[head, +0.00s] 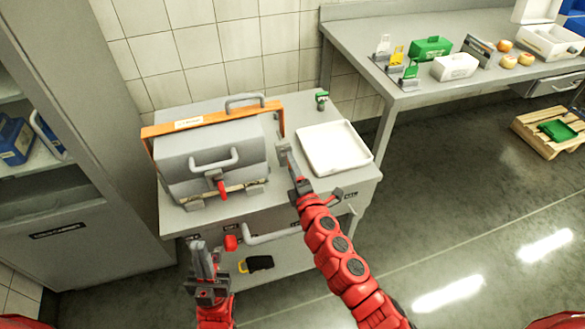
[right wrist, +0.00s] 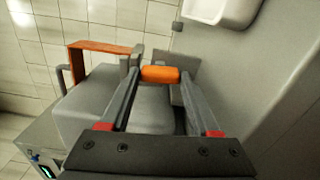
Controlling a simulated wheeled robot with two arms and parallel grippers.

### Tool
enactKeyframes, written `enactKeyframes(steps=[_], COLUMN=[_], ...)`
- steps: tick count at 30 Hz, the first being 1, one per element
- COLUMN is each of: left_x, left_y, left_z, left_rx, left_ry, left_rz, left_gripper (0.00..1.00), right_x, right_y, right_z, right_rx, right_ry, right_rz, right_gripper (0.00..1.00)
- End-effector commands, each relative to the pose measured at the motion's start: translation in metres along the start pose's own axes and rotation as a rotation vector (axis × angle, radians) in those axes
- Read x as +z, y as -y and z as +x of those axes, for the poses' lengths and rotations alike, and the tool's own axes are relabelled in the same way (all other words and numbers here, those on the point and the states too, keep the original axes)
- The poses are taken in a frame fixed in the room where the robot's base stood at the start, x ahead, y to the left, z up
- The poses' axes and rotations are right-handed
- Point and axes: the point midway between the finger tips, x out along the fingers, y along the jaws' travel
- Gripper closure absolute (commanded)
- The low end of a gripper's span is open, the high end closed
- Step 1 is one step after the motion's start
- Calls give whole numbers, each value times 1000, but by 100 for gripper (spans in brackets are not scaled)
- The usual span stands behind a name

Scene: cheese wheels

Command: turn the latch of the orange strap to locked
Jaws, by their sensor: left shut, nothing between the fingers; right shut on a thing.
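A grey box (head: 205,157) with handles stands on a grey cart (head: 300,205). The orange strap (head: 212,119) runs across its top and hangs down the right side; it also shows in the right wrist view (right wrist: 105,48). My right gripper (head: 285,152) is at the right side of the box. In the right wrist view an orange grip (right wrist: 160,74), apparently the latch handle, lies between its fingertips. The latch's lock state cannot be made out. My left gripper (head: 201,255) is shut and empty, in front of the cart below the box.
A white tray (head: 336,148) lies on the cart right of my right gripper. A small green-topped item (head: 321,99) stands behind it. A red latch (head: 221,188) is on the box front. A cart handle (head: 272,235) projects forward near both arms.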

Motion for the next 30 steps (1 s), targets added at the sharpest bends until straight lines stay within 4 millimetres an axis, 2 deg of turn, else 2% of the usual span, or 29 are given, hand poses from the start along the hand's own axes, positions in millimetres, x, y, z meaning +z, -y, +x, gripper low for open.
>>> enactKeyframes(steps=[9, 23, 24, 29, 30], left_x=[0, 0, 0, 0, 0], left_y=[0, 0, 0, 0, 0], left_z=[-2, -2, -2, -2, -2], left_rx=[0, 0, 0, 0, 0], left_ry=[0, 0, 0, 0, 0], left_rz=[0, 0, 0, 0, 0], left_gripper=[100, 100, 100, 100, 100], right_x=[0, 0, 0, 0, 0], right_y=[0, 0, 0, 0, 0], right_z=[0, 0, 0, 0, 0], right_rx=[0, -1, -1, -1, -1], right_ry=[0, 0, 0, 0, 0], right_rz=[95, 110, 110, 109, 109], right_gripper=[93, 93, 36, 7, 7])
